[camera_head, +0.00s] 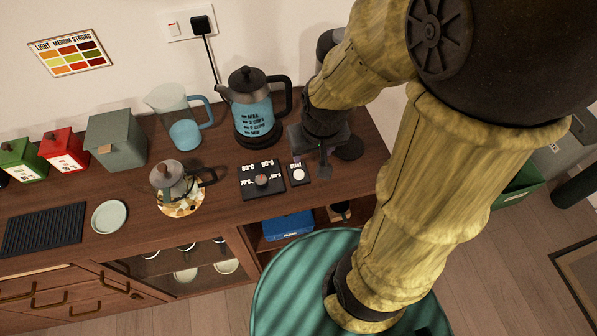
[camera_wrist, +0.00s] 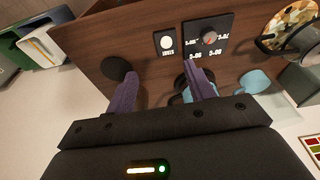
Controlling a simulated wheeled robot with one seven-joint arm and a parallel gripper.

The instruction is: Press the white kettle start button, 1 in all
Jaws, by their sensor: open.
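The white round start button (camera_head: 299,174) sits on a small black plate on the wooden counter, beside the dial panel. In the wrist view the button (camera_wrist: 167,42) lies beyond the fingertips, roughly between their lines. The kettle (camera_head: 255,110), glass with blue liquid and a black lid and handle, stands behind the button on a dark base.
The dial panel (camera_head: 262,180) is left of the button. A black disc (camera_head: 349,148) lies right of my gripper. The counter's front edge is close.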

